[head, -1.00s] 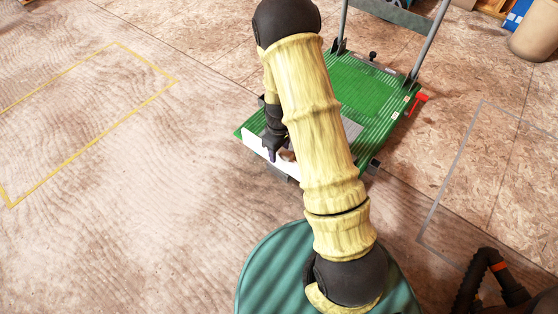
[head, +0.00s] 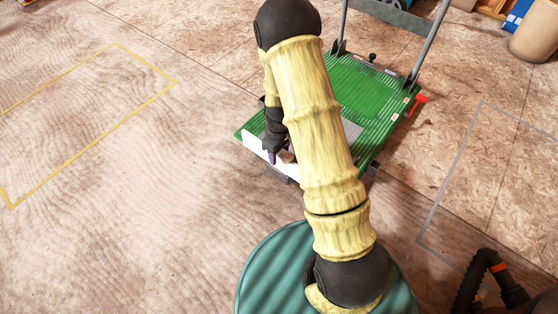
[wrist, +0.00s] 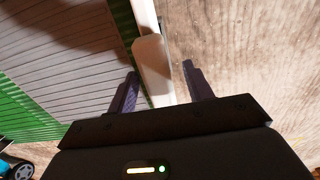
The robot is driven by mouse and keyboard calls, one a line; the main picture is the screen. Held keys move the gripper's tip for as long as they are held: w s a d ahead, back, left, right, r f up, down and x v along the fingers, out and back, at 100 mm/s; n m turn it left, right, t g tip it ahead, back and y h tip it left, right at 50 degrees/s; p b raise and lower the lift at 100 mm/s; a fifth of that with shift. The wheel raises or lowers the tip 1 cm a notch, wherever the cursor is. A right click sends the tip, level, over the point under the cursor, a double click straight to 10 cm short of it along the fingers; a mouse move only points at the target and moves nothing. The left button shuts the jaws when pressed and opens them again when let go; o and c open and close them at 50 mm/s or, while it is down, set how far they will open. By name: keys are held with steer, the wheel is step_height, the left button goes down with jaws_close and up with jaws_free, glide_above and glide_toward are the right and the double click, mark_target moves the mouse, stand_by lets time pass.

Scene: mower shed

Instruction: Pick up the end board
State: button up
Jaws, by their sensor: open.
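The end board looks like the white upright board (head: 256,147) along the near end of the green platform (head: 350,95) in the head view. My arm hides part of its right side. My gripper (head: 271,157) points down at this board. In the wrist view the pale board (wrist: 152,62) runs between the two dark fingers of my gripper (wrist: 159,74). The fingers are open, one on each side, with gaps showing on both sides. The left finger is over the grey ribbed deck side and the right finger is over the wooden floor.
The platform has a grey tube handle (head: 425,45) at its far end and a red lever (head: 417,105) on its right. A tan bin (head: 535,38) stands at the upper right. A black hose (head: 490,275) lies at the lower right. The floor at left is clear.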

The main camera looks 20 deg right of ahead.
jaws_close()
steer(key=shift+r, duration=0.15)
step_height(320, 180, up, 10)
steer(key=p, duration=0.6)
steer(key=shift+r, duration=0.15)
stand_by(0.4)
